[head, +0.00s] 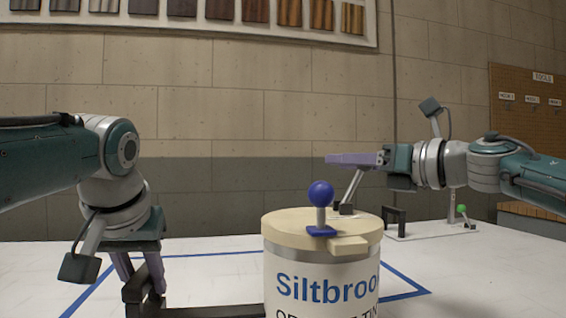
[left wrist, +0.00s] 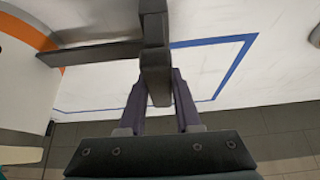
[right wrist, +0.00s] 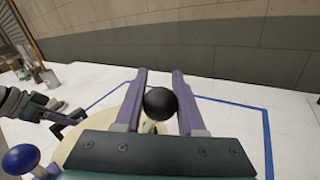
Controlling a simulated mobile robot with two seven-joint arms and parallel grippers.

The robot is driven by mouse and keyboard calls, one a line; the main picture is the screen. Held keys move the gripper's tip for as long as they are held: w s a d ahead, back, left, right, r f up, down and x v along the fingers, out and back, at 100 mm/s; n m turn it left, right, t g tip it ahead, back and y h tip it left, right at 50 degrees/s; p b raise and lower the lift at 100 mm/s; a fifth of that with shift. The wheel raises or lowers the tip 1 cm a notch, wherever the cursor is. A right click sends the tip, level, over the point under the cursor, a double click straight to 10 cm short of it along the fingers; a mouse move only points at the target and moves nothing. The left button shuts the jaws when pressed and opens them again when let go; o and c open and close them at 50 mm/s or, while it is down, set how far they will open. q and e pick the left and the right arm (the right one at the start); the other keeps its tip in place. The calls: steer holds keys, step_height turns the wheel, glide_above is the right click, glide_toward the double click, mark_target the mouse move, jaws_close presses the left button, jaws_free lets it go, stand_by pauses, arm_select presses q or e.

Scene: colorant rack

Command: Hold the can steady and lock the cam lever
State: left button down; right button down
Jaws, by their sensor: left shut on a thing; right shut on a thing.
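The white can (head: 318,285) with the blue "Siltbrook" label stands upright. On its pale lid (head: 280,228) is a blue ball knob (head: 320,193) on a post. A grey cam lever (head: 351,188) rises, tilted, at the lid's far side. My right gripper (head: 330,159) is shut on the lever's black ball (right wrist: 160,103), which the fingers hide in the head view. My left gripper (head: 148,285) is shut on the dark handle (head: 215,311) sticking out from the can's left side. The handle's grip (left wrist: 155,60) is between the fingers in the left wrist view.
A blue tape outline (head: 408,283) marks the white table around the can. Behind on the right, a pale plate (head: 435,231) carries a green-ball lever (head: 462,210) and a dark bracket (head: 395,220). The table left of the can is mostly clear.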

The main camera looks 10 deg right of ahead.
stand_by(0.4)
steer(key=shift+d+f+m+t, duration=0.1)
steer(key=shift+d+m+t, duration=0.2)
steer(key=shift+m, duration=0.2)
steer(key=c, duration=0.5)
jaws_free()
steer(key=v, duration=1.2)
